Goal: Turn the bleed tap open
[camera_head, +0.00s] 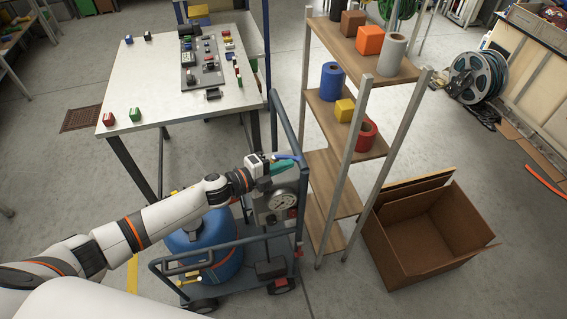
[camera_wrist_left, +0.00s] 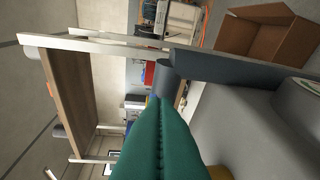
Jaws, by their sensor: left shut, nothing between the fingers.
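My left gripper (camera_head: 284,166) reaches over the top of the grey gauge box on the blue cart, beside a bright blue piece (camera_head: 287,157). Its green fingers are closed together with nothing between them; they also fill the lower middle of the left wrist view (camera_wrist_left: 154,102). The round white gauge (camera_head: 284,200) is just below the fingers, with a small red part (camera_head: 292,213) at its lower right. A yellow fitting (camera_head: 186,282) is low on the cart's left side. I cannot tell which part is the bleed tap. My right gripper is not in view.
The cart's upright rail (camera_head: 300,130) stands close to the gripper, and a blue tank (camera_head: 207,245) sits on the cart. A shelf rack (camera_head: 331,165) is just right, a cardboard box (camera_head: 425,235) beyond it. A workbench (camera_head: 150,80) with small parts is behind.

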